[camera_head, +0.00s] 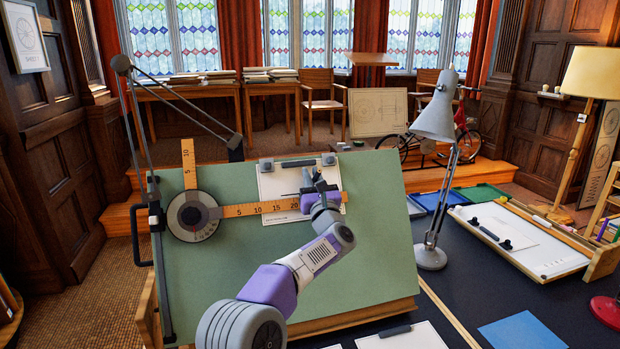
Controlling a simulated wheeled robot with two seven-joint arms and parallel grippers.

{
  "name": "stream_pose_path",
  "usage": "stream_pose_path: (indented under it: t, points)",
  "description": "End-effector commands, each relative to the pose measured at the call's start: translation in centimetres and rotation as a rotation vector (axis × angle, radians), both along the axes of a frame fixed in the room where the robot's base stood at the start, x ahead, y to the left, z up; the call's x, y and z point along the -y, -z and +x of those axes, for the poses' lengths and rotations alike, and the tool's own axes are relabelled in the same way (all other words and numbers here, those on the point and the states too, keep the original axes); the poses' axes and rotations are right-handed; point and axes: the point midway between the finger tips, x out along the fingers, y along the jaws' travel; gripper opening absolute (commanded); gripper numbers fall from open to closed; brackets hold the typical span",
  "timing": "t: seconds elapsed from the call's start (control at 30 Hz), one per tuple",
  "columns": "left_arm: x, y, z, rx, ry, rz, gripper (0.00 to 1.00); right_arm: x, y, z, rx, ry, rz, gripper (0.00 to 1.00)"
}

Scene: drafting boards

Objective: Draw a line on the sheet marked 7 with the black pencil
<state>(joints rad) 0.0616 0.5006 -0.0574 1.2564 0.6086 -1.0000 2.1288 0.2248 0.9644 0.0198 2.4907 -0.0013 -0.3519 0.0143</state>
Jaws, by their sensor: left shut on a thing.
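A white sheet (272,186) is fixed to the tilted green drafting board (240,290) under a dark clip bar (298,163). A small tag (328,159) sits at its top right; its mark is too small to read. My left gripper (316,181) is in front of the sheet's right half, shut on a thin dark thing that I take for the black pencil. The fingers mostly hide the pencil, and I cannot tell whether its tip touches the paper. My right gripper is not in view.
A drafting arm with a round head (193,216) and an orange ruler (258,208) crosses the board and the sheet's lower part. A grey lamp (436,125) stands right of the board. Another board with a sheet (528,243) lies at the right. A blue sheet (522,331) lies at the front.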

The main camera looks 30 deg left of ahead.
Motion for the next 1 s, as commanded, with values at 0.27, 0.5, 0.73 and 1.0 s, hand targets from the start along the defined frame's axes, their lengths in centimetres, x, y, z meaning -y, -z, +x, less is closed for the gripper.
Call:
stream_pose_path:
  t: [0.27, 0.5, 0.73, 1.0]
  points:
    - [0.33, 0.14, 0.4, -0.002, 0.002, -0.002, 0.0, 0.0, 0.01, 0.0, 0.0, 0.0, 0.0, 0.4]
    - [0.35, 0.13, 0.42, -0.002, 0.002, -0.002, 0.0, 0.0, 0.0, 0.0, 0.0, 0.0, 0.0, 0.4]
    - [0.67, 0.11, 0.79, -0.001, 0.003, -0.001, 0.0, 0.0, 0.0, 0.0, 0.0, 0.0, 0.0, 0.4]
    - [1.04, 0.09, 1.21, -0.001, 0.002, -0.002, 0.0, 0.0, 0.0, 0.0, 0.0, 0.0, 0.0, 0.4]
